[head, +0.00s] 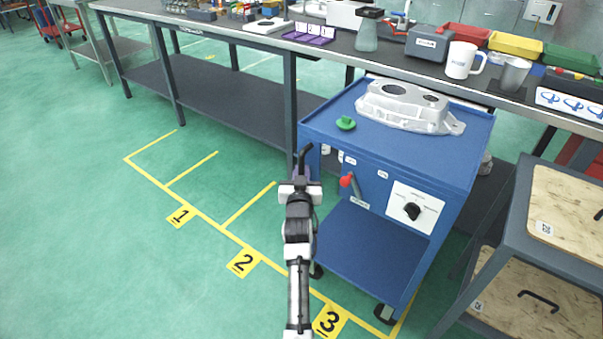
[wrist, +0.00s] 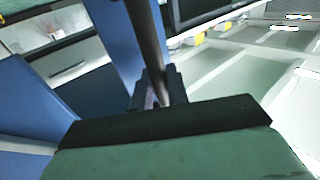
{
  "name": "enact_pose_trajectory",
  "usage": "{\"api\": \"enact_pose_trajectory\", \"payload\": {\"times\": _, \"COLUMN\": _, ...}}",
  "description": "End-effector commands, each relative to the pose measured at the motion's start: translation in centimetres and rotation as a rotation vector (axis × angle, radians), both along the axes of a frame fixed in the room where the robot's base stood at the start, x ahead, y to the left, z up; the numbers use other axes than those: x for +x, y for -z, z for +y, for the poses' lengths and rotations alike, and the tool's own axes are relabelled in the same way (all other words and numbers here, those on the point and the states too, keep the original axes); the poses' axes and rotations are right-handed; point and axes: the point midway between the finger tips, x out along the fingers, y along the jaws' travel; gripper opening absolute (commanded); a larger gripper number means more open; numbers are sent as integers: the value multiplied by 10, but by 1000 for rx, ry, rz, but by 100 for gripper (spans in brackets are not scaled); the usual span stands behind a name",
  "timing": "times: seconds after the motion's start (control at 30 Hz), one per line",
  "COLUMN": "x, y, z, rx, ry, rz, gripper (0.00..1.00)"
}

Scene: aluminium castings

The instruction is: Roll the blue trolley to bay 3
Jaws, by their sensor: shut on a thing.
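The blue trolley (head: 375,260) stands upright by the bench, over the floor area behind the 3 marker (head: 329,320). Its front right castor (head: 385,314) is close to the yellow front line and corner of bay 3. The bay's rear and left line are hidden under it. In the wrist view, the handle (wrist: 147,40) runs between the fingers (wrist: 155,92).
Bays 1 (head: 181,215) and 2 (head: 243,262) look empty to the left. The workbench (head: 215,88) runs along behind. A grey rack with wooden boards (head: 565,215) stands close at the right. The green floor at the left is clear.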

Motion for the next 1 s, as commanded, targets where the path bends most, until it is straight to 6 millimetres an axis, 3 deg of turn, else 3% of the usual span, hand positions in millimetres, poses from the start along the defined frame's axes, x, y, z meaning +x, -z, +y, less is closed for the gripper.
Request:
{"api": "enact_pose_trajectory", "payload": {"times": 0.03, "x": 1, "y": -3, "z": -5, "rx": -1, "ry": 8, "rz": -5, "gripper": 0}}
{"api": "enact_pose_trajectory", "payload": {"times": 0.07, "x": 1, "y": -3, "z": -5, "rx": -1, "ry": 8, "rz": -5, "gripper": 19}}
{"api": "enact_pose_trajectory", "payload": {"times": 0.2, "x": 0, "y": -2, "z": -3, "rx": -1, "ry": 6, "rz": -4, "gripper": 35}}
{"api": "enact_pose_trajectory", "payload": {"times": 0.57, "x": -5, "y": 0, "z": -1, "rx": 0, "ry": 1, "rz": -1, "gripper": 35}}
{"api": "enact_pose_trajectory", "payload": {"times": 0.77, "x": -35, "y": 1, "z": 0, "rx": 0, "ry": 1, "rz": -1, "gripper": 35}}
{"api": "enact_pose_trajectory", "payload": {"times": 1.0, "x": -89, "y": 1, "z": 2, "rx": -2, "ry": 3, "rz": 0, "gripper": 35}}
